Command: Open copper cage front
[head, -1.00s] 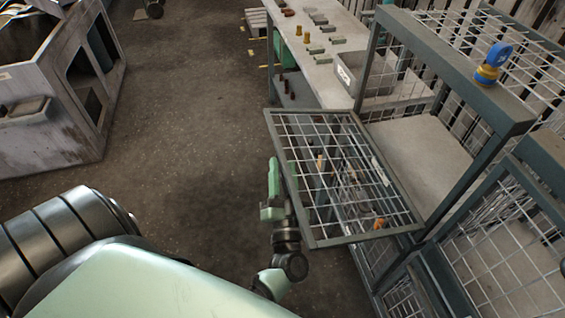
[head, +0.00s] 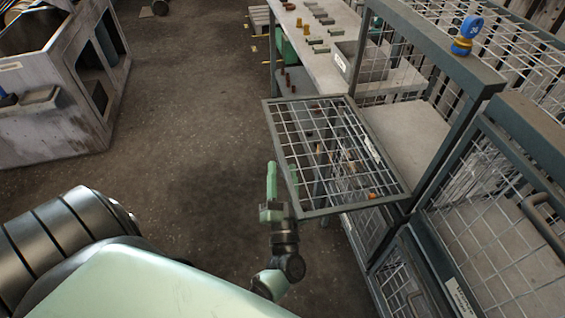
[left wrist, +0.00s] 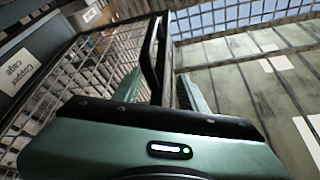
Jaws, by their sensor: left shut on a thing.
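The copper cage front (head: 333,98) is a dark-framed wire mesh panel that sticks out from the cage's open side in the head view. It looks nearly level, joined to the cage (head: 430,185) along its right edge. My left gripper (head: 281,182) is at the panel's outer left edge, near the corner closest to me, with its green fingers on both sides. It is shut on the panel's black handle or edge bar; it also shows in the left wrist view (left wrist: 176,90), where the dark bar (left wrist: 151,60) runs between the fingers. A "Copper cage" label (left wrist: 14,72) is at left there.
A neighbouring mesh cage (head: 500,240) with a handle stands at right. A blue and yellow object (head: 466,36) sits on the cage's top beam. A workbench (head: 345,62) with small parts is behind. A grey housing (head: 55,120) stands at left. Floor between is clear.

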